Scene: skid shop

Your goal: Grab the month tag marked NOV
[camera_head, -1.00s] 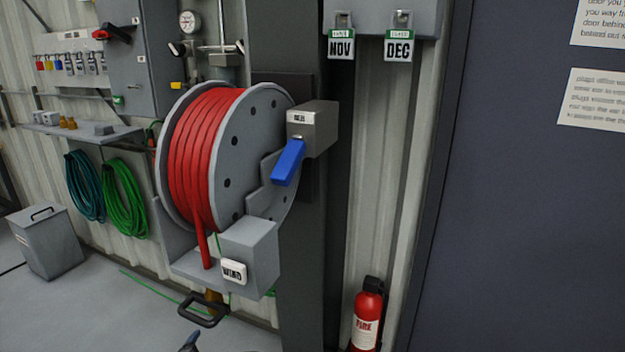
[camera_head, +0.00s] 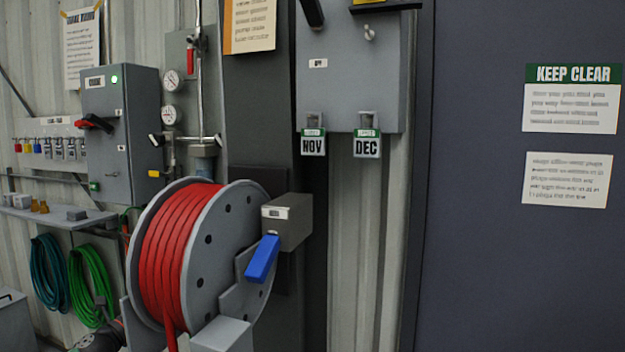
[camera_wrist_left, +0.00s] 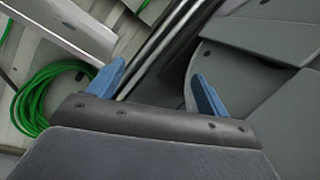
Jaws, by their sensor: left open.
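The NOV tag (camera_head: 313,143), white with a green top band and black letters, hangs from a small holder at the lower left of a grey wall panel (camera_head: 342,85). The similar DEC tag (camera_head: 367,145) hangs to its right. In the left wrist view my left gripper (camera_wrist_left: 155,85) is open, its two blue fingertips apart with nothing held between them. It is near a green coiled hose (camera_wrist_left: 45,100) and grey metal parts, and no tag shows in that view. My right gripper is in neither current view.
The red hose reel (camera_head: 175,250) with a blue lever (camera_head: 262,258) stands below and left of the NOV tag. A dark column (camera_head: 262,110) runs behind the reel. A grey switch box (camera_head: 120,135) and gauges are further left. A dark door (camera_head: 470,250) fills the right.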

